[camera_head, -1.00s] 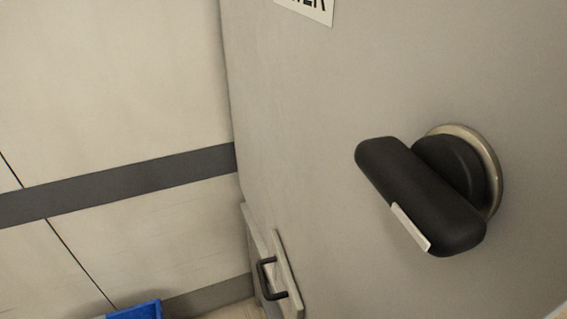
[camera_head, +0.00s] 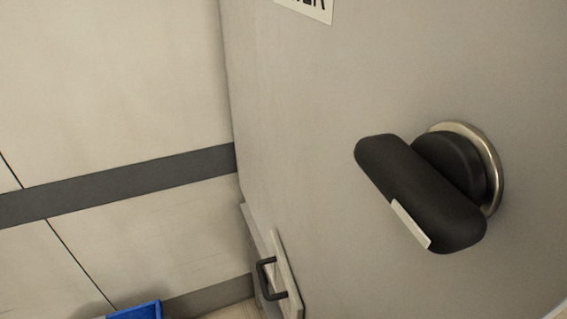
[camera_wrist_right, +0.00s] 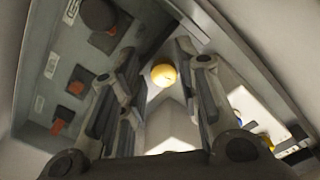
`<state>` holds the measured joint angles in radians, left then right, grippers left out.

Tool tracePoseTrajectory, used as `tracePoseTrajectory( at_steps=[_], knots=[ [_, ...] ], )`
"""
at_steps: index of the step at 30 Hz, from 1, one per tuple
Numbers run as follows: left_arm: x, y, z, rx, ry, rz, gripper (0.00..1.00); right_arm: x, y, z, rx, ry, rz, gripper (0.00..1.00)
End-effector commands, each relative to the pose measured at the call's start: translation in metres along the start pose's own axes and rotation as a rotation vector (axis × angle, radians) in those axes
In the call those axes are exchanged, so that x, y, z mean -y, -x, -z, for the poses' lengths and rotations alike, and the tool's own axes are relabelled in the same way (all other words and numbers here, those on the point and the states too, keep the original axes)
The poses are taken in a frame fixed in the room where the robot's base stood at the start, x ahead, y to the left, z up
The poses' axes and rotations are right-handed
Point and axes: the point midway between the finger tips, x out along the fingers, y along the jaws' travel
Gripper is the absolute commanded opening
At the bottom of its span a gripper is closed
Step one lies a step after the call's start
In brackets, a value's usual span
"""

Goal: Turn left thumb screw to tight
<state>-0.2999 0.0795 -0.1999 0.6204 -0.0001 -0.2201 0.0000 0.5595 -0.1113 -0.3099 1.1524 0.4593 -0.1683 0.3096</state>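No thumb screw can be made out for certain in either view. My right gripper (camera_wrist_right: 158,62) shows in the right wrist view with its two fingers spread apart and nothing between them that I can see it touching. A round yellow thing (camera_wrist_right: 164,75) shows in the gap between the fingers, seemingly beyond them; I cannot tell what it is. My left gripper is in neither view.
A large black handle (camera_head: 415,190) with a white mark sits on a grey panel (camera_head: 310,130) in the head view. A black pull handle (camera_head: 266,278) and a blue bin (camera_head: 137,311) are lower down. A panel with several dark and orange-red controls (camera_wrist_right: 75,88) is left in the wrist view.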

Motion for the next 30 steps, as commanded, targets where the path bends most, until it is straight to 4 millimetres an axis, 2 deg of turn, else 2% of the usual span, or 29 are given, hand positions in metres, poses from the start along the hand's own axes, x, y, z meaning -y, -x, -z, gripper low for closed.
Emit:
tracePoseTrajectory(
  at_steps=[17, 23, 30],
  knots=[
    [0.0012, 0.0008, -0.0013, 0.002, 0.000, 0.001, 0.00, 0.0022, -0.0007, 0.0050, -0.008, 0.040, 0.004, 0.43],
    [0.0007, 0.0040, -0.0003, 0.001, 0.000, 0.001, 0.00, 0.0022, -0.0007, 0.0060, -0.010, 0.295, 0.003, 0.43],
    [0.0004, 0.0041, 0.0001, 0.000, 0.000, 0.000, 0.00, 0.0012, -0.0007, 0.0048, -0.009, 0.771, 0.001, 0.43]
  ],
)
